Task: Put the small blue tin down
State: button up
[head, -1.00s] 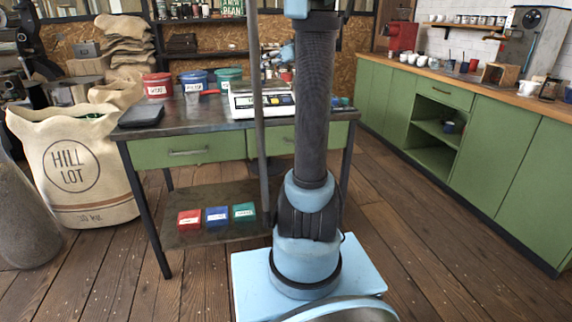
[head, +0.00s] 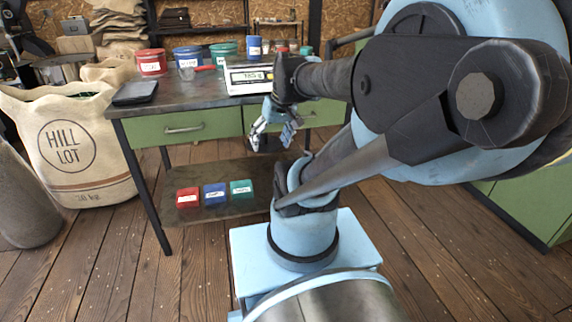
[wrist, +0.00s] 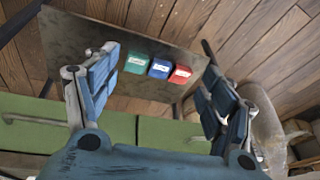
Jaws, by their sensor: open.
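A small blue tin (head: 254,47) with a pale label stands upright on the white scale (head: 249,76) on the bench. My gripper (head: 274,138) is in front of the bench's drawers, lower than the scale and apart from the tin. It is open, with nothing between its fingers; the wrist view also shows the spread fingers (wrist: 158,88). A blue box (head: 214,194) with a label lies on the lower shelf between a red box (head: 187,197) and a teal box (head: 241,188). The blue box also shows in the wrist view (wrist: 160,68).
A red tub (head: 151,63), a larger blue tub (head: 187,57) and a teal tub (head: 223,53) stand at the bench's back. A dark flat device (head: 135,92) lies at its left end. The lower shelf (head: 170,213) has bare room around the boxes. A sack (head: 70,150) stands left.

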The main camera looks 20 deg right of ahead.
jog(key=s+d+f+m+g+h, duration=0.1)
jog(key=s+d+f+h, duration=0.1)
jog(key=s+f, duration=0.3)
jog(key=shift+s+d+f+m, duration=0.25)
jog(key=shift+s+d+m, duration=0.05)
jog(key=shift+s+d, duration=0.5)
jog(key=shift+w+f, duration=0.2)
jog(key=shift+w, duration=0.3)
dwell(2.4)
